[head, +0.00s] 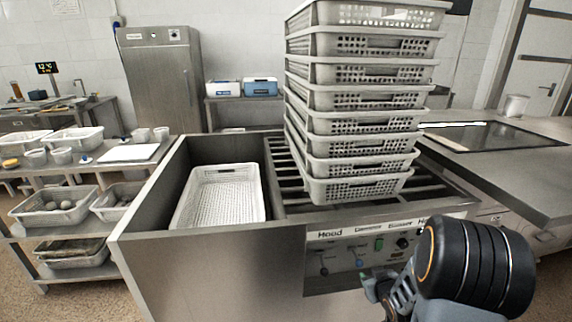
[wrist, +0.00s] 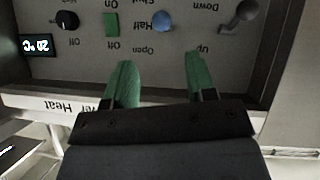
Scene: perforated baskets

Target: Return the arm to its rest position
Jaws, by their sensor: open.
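My gripper (head: 377,287) is at the lower right of the head view, in front of the control panel (head: 345,262) of the steel machine. In the wrist view my gripper (wrist: 158,75) shows two green fingers spread apart with nothing between them. I cannot tell whether the fingertips touch the panel.
A tall stack of perforated baskets (head: 362,105) stands on the machine's slatted rollers. One white basket (head: 218,200) lies in the steel bay (head: 150,215) at the left. A shelf with baskets (head: 55,205) is at far left, a steel counter (head: 500,175) at right.

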